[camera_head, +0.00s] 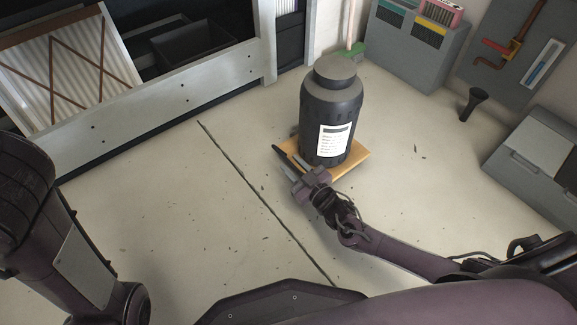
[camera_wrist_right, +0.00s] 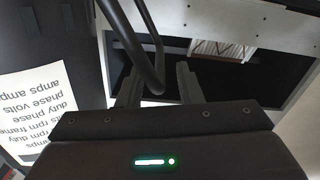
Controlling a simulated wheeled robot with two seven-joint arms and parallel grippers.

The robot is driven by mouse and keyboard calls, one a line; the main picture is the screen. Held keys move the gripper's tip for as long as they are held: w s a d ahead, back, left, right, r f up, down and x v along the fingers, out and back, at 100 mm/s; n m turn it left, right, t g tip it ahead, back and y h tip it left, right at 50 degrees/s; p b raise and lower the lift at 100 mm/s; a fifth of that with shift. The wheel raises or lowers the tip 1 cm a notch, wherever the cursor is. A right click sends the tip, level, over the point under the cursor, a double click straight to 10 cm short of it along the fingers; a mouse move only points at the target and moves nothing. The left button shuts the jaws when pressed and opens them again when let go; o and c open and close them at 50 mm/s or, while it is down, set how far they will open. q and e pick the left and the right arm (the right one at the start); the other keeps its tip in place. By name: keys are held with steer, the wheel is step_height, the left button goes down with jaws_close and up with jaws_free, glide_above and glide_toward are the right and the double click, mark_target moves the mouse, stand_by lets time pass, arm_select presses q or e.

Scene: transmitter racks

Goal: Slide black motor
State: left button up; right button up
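The black motor (camera_head: 330,110) is a tall dark cylinder with a rounded shoulder and a cap, standing upright on an orange-brown board (camera_head: 349,162) on the floor. A white printed label (camera_head: 334,141) is on its front; in the right wrist view the label (camera_wrist_right: 45,108) shows large at the left, upside down. My right gripper (camera_head: 290,163) is at the motor's lower left side. In the wrist view its two fingers (camera_wrist_right: 158,87) stand apart, with a black bar (camera_wrist_right: 146,58) passing between them and a gap beside it. My left arm shows at the left edge, but its gripper is out of view.
A large rack (camera_head: 160,97) with open bays runs along the upper left. Grey cabinets (camera_head: 415,45) stand at the back right, and a grey box (camera_head: 535,165) is at the right. A small black funnel-like object (camera_head: 473,103) stands between them. The floor left of the motor is clear.

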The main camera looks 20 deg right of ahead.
steer(key=shift+b+x, duration=0.45)
steer(key=shift+x, duration=0.75)
jaws_close()
